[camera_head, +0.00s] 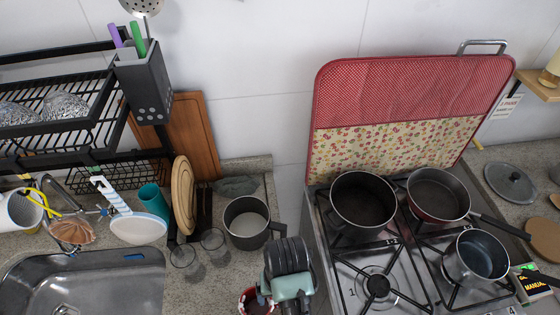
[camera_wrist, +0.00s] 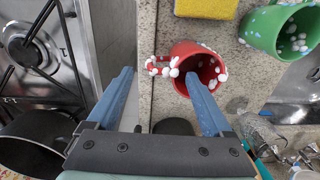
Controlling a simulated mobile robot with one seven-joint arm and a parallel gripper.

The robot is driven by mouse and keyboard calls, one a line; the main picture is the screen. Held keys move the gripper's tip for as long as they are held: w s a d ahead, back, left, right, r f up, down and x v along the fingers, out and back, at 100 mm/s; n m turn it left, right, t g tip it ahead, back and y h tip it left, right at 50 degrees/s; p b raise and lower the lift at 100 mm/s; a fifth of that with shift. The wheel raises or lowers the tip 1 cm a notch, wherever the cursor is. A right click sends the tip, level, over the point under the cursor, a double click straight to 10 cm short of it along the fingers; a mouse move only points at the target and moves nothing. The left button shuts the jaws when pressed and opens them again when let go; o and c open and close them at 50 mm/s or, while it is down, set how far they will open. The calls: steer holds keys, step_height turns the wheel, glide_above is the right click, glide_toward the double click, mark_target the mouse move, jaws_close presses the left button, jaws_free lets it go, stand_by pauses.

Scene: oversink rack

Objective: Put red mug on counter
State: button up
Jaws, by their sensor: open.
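The red mug (camera_wrist: 209,59) has white dots and a white-dotted handle. In the wrist view it is on the speckled counter (camera_wrist: 228,33), near the counter's edge, its mouth facing the camera. My gripper (camera_wrist: 158,73) is open. Its right finger overlaps the mug's mouth and seems to reach into it; the left finger is outside, with the handle between them. I cannot tell whether either finger touches the mug. In the head view, the mug (camera_head: 247,303) shows partly at the bottom edge, with my gripper (camera_head: 276,300) over its right side.
A green mug (camera_wrist: 268,28) and yellow sponge (camera_wrist: 206,8) are close to the red mug. The stove (camera_head: 350,285) with several pans is to the right in the head view. A saucepan (camera_head: 245,220), glasses (camera_head: 213,243) and the sink (camera_head: 90,285) are left.

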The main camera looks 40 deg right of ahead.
steer(key=shift+r, duration=2.4)
steer(key=w+r+n+t+h, duration=0.25)
steer(key=w+r+t, duration=0.65)
steer(key=w+r, duration=1)
steer(key=w+a+r+n+t+h, duration=0.1)
steer(key=w+a+r+t, duration=0.15)
steer(key=r, duration=0.55)
steer(key=w+a+r+t, duration=0.1)
steer(key=r+t, duration=0.2)
steer(key=r, duration=0.5)
steer(key=s+a+r+n+t+y, duration=0.1)
steer(key=s+a+r+t, duration=0.3)
steer(key=r, duration=0.6)
steer(key=s+a+r+n+t, duration=0.1)
steer(key=s+a+r+t, duration=0.3)
steer(key=r, duration=0.6)
steer(key=s+a+r+n+t+y, duration=0.1)
steer(key=s+a+r+t, duration=0.3)
steer(key=r, duration=0.6)
steer(key=shift+s+r+t+y, duration=0.3)
steer(key=shift+s+t+y, duration=0.05)
steer(key=shift+s, duration=0.1)
